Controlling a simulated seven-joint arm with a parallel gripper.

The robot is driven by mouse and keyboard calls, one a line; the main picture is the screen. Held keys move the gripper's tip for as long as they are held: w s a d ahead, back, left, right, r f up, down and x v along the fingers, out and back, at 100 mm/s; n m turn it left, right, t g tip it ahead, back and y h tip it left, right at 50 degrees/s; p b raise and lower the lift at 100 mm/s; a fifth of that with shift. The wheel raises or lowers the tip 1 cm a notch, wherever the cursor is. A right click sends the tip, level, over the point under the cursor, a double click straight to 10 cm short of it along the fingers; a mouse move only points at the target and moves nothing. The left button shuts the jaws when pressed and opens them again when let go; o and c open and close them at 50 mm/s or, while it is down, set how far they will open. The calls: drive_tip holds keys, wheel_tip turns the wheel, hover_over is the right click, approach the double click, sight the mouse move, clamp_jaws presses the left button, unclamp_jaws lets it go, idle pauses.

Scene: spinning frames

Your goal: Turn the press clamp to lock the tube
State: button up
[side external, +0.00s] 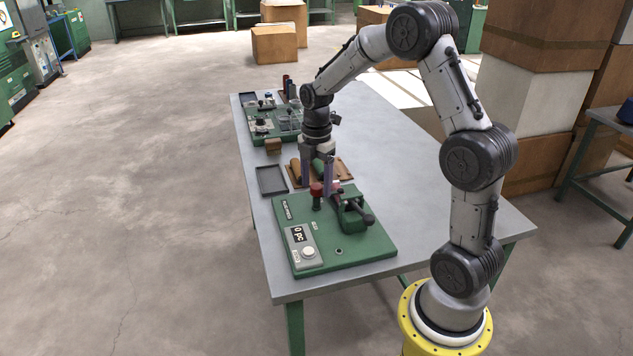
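The green press base (335,249) sits at the near end of the table, with a small display and a white round button on its left front. The clamp (350,214) stands at its back right: a green block with a dark handle (366,217) pointing to the lower right. A red-topped post (317,193) stands to its left. I cannot make out the tube in the clamp.
A brown rack (336,170) with rolls, partly hidden by my gripper, lies behind the base. An empty dark tray (271,180) and a small brown block (273,146) are left of it. Another green station (262,127) stands at the far end. The table's right side is clear.

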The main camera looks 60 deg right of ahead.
sight(316, 186)
wheel_tip(316, 186, up, 14)
idle(0.7)
drive_tip(key=shift+f, duration=0.15)
drive_tip(key=s+a+r+t, duration=0.3)
drive_tip(key=s+a+r, duration=0.55)
drive_tip(key=a, duration=0.35)
drive_tip(key=s+a+f+m+t, duration=0.1)
drive_tip(key=s+f+m, duration=0.3)
drive_tip(key=m, duration=0.4)
drive_tip(key=s+a+f+m+t, duration=0.1)
drive_tip(key=s+a+f+m, duration=0.2)
drive_tip(key=s+m, duration=0.4)
drive_tip(key=shift+s+a+f+m+t, duration=0.3)
drive_tip(key=shift+f+m, duration=0.2)
drive_tip(key=shift+f, duration=0.25)
